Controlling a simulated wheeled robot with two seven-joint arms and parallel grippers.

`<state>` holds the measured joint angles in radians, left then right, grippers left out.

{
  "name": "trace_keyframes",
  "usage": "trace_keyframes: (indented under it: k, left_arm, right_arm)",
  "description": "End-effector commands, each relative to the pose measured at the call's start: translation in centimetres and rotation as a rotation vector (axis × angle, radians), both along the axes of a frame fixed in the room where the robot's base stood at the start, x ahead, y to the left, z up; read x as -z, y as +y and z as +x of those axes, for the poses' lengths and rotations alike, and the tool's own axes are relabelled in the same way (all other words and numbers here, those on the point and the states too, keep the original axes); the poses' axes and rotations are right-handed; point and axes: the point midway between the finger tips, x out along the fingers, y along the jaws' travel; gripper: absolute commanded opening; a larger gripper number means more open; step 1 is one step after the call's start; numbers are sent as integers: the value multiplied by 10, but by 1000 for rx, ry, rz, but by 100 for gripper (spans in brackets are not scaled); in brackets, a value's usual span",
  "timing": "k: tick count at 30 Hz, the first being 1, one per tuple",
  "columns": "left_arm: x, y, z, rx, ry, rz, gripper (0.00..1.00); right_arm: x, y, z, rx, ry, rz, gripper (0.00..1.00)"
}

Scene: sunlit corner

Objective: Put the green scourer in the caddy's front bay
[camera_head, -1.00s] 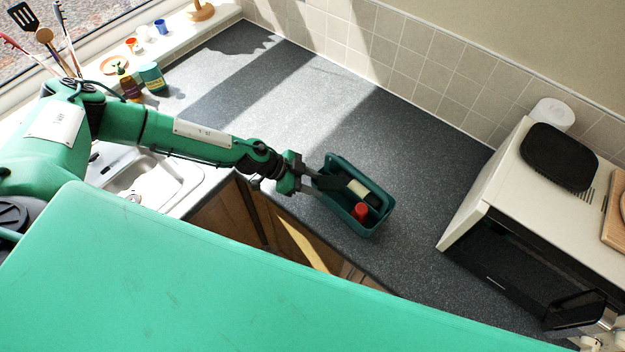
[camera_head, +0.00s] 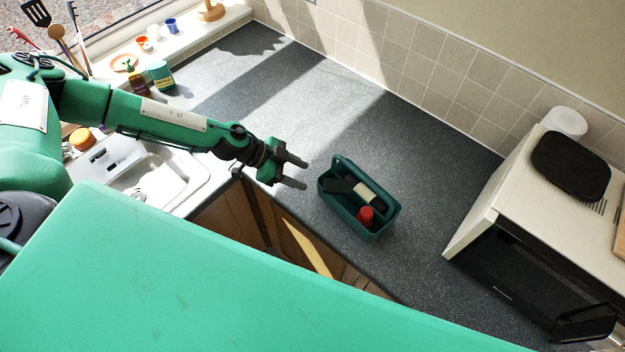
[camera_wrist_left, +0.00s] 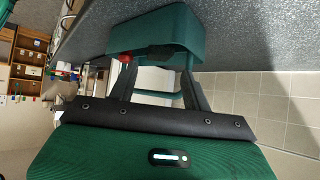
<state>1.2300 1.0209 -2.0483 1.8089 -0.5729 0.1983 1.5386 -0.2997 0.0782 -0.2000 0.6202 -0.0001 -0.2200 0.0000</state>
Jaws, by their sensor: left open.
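The dark green caddy (camera_head: 384,233) stands on the worktop near its front edge, right of my left gripper. It holds a dark bottle with a cream label (camera_head: 361,192) and a red-topped item (camera_head: 365,215). A dark flat shape (camera_head: 340,186) lies at its left end; I cannot tell whether this is the green scourer. My left gripper (camera_head: 303,174) is open and empty, just left of the caddy and apart from it. In the left wrist view the caddy (camera_wrist_left: 160,32) shows beyond the spread fingers (camera_wrist_left: 160,75). My right gripper is not in view.
The grey worktop (camera_head: 300,95) is clear behind the caddy. A microwave (camera_head: 510,205) with a black pad (camera_head: 570,165) on top stands at right. A sink (camera_head: 160,180) lies at left. Pots and a bottle stand near the sill at back left.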

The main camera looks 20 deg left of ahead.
Motion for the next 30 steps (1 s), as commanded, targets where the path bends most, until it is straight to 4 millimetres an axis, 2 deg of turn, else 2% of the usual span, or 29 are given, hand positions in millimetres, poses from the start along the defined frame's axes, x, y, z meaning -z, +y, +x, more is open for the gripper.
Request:
trace_keyframes:
  k: [3, 9, 30]
  left_arm:
    - [-14, 16, -4, -2, -4, -1, 49]
    - [-27, 31, -10, -1, -1, -1, 49]
    - [-31, 33, -12, 2, -2, -3, 49]
  right_arm:
    - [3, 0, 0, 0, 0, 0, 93]
    - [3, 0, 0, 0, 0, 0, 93]
    - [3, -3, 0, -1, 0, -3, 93]
